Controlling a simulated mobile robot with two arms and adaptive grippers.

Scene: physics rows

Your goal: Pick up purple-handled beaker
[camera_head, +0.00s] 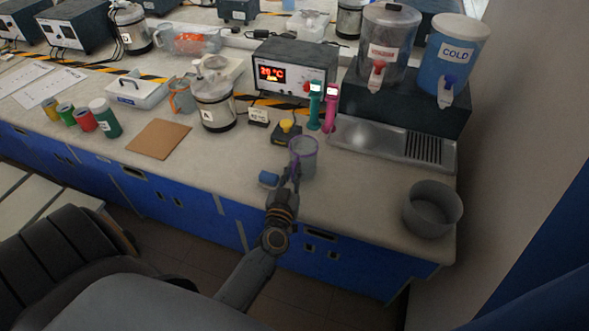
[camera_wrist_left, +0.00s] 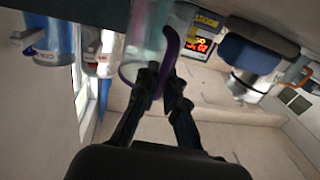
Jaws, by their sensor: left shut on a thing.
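The purple-handled beaker (camera_head: 303,155) is a clear, greyish vessel with a purple rim and handle, near the front of the bench in the head view. My left gripper (camera_head: 291,178) reaches it from the front and is shut on its handle. In the left wrist view the beaker (camera_wrist_left: 150,45) shows at the top, with the purple handle between the fingers of my left gripper (camera_wrist_left: 162,82). I cannot tell whether the beaker's base touches the bench. My right gripper is not in view.
A yellow-buttoned device (camera_head: 287,131) stands behind the beaker. A grey bowl (camera_head: 432,208) is at right, and a metal drip tray (camera_head: 390,143) lies behind it. An orange-handled beaker (camera_head: 183,98) stands further left.

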